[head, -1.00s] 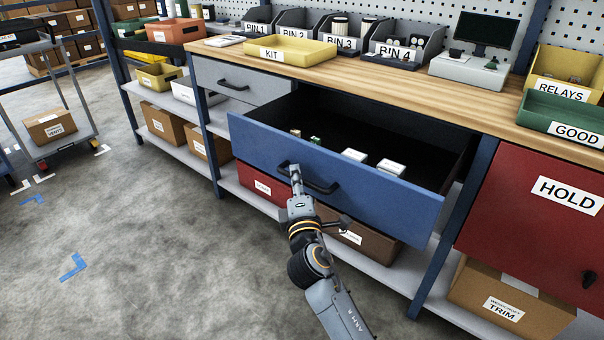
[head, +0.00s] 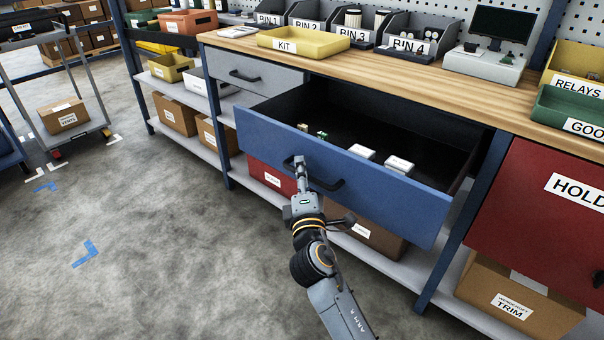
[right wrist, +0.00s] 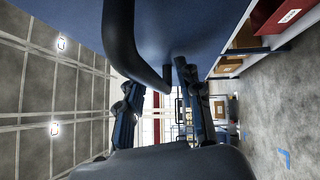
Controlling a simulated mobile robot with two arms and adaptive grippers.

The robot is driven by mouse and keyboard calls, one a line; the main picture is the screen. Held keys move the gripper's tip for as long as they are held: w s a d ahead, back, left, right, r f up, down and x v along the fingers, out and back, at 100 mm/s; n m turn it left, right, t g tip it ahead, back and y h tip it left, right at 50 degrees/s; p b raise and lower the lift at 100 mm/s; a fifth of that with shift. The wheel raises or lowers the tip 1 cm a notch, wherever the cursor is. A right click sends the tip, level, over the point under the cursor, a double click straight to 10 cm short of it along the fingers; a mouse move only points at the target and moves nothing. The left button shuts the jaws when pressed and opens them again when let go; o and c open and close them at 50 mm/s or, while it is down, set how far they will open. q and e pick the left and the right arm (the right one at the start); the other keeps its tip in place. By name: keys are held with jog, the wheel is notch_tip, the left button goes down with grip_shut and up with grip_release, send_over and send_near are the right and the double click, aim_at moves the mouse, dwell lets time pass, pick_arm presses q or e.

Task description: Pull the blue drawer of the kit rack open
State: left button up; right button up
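The blue drawer (head: 350,178) of the kit rack is pulled well out, its dark inside showing. Its black bar handle (head: 328,186) sits on the front face. My right gripper (head: 299,164) is at the handle's left part, with the arm reaching up from below. In the right wrist view, the dark handle bar (right wrist: 122,40) runs between the two fingers of my right gripper (right wrist: 160,88), and they appear closed around it. The exact contact is partly hidden. My left gripper is not in view.
Small white boxes (head: 399,165) lie in the drawer. A grey drawer (head: 240,75) is to its left, a red HOLD door (head: 530,225) to its right. A yellow KIT tray (head: 300,38) stands on the worktop. The floor (head: 150,260) at left is clear; a trolley (head: 85,130) stands beyond.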

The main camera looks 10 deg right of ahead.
jog(key=s+a+f, duration=0.1)
jog(key=s, duration=1)
jog(key=shift+s+a+f, duration=0.15)
jog(key=shift+s+f, duration=0.15)
jog(key=shift+s, duration=0.1)
